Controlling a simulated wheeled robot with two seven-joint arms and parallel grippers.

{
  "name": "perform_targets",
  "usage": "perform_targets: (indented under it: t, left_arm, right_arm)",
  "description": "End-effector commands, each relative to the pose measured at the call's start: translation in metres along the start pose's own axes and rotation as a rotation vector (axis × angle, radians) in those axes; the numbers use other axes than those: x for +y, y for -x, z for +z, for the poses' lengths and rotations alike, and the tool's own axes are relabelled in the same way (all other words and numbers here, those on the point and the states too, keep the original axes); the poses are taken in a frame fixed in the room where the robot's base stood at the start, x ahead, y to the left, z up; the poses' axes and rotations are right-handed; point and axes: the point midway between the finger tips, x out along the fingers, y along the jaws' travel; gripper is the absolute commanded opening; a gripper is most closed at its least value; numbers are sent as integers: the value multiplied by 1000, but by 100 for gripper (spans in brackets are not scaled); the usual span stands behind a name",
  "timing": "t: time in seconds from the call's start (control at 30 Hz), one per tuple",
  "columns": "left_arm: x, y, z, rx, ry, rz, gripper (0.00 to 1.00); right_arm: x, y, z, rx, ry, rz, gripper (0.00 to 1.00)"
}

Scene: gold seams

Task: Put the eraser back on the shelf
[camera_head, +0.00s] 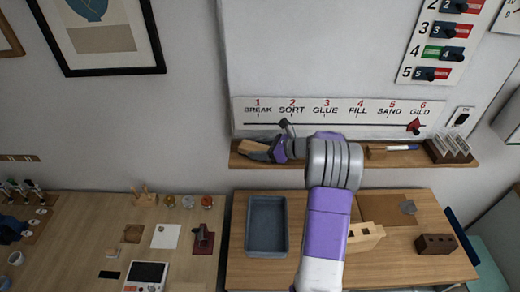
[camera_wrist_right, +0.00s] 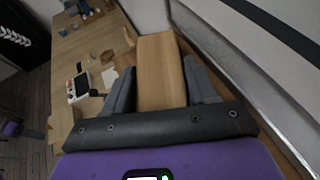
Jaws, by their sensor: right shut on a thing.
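The eraser, a block with a light wooden face (camera_head: 252,146), is at the left end of the shelf (camera_head: 400,160), the narrow wooden ledge under the whiteboard. My right gripper (camera_head: 262,154) is shut on it. In the right wrist view the block (camera_wrist_right: 160,75) lies between the two grey fingers and extends past their tips. I cannot tell whether the block touches the shelf. My right forearm hides the middle of the shelf. My left gripper does not show in the head view; a purple and dark part at the left edge of the right wrist view may be my left arm.
A blue-white marker (camera_head: 402,148) and a rack of blocks (camera_head: 450,149) sit on the shelf's right part. Below, the table holds a grey tray (camera_head: 267,226), a wooden piece (camera_head: 366,235) and a brown block (camera_head: 436,244). A second table with small items stands left.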

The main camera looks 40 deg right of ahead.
Motion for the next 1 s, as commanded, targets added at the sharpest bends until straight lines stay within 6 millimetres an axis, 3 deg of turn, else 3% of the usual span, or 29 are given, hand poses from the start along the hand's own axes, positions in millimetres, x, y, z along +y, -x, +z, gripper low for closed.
perform_targets:
  t: [0.23,0.27,0.43,0.77,1.0]
  left_arm:
    - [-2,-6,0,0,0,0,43]
    - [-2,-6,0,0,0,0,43]
    - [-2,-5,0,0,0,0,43]
    - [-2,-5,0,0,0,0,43]
    - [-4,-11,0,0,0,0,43]
  right_arm:
    - [0,-2,-4,-1,1,0,20]
    - [0,-2,-4,-1,1,0,58]
    - [0,-1,-3,0,1,0,84]
    - [0,1,-4,0,0,-1,87]
    - [-1,35,-4,-2,1,-5,87]
